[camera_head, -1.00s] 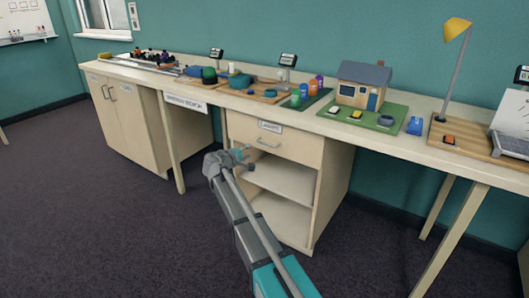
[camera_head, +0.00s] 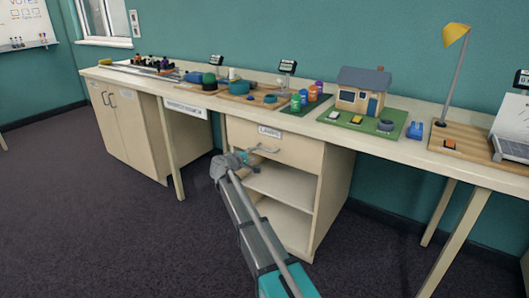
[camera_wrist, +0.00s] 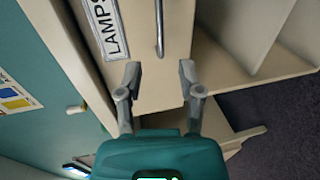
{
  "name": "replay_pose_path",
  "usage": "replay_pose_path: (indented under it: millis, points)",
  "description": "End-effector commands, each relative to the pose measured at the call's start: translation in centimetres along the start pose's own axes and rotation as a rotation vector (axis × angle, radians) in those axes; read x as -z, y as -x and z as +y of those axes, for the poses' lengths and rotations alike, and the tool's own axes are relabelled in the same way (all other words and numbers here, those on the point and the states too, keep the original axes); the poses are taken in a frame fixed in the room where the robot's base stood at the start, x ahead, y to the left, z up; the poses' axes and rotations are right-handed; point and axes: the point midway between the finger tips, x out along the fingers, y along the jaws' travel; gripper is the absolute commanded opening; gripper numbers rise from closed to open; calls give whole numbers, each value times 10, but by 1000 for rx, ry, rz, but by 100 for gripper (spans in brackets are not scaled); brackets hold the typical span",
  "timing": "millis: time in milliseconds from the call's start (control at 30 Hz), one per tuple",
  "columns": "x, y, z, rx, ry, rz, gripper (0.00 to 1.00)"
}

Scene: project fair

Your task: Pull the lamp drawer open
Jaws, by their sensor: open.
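The lamp drawer (camera_head: 295,152) is the top drawer of the cream cabinet under the counter, with a "LAMPS" label (camera_head: 269,132). It looks shut, flush with the cabinet. Its metal bar handle (camera_head: 264,149) is just ahead of my gripper (camera_head: 247,157). In the wrist view the drawer front (camera_wrist: 150,88) fills the upper middle, with the label (camera_wrist: 106,28) at left. There the handle (camera_wrist: 160,28) lies ahead of the gap between the fingertips of my gripper (camera_wrist: 159,74). The gripper is open and empty, and appears apart from the handle.
Open shelves (camera_head: 281,187) are below the drawer. A model house (camera_head: 361,92) on a green board, coloured cups (camera_head: 307,96) and a yellow lamp (camera_head: 457,35) stand on the counter above. A double-door cabinet (camera_head: 125,120) is at left. The dark floor (camera_head: 100,225) in front is clear.

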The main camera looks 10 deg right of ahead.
Motion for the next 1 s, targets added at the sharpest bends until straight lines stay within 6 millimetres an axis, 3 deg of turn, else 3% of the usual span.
replay_pose_path:
  millis: [500, 700, 1000]
  points:
    - [2, -78, -1, 1, -1, 0, 48]
    - [1, -94, -1, 1, 0, 0, 48]
    - [0, -97, 0, 1, 0, 1, 48]
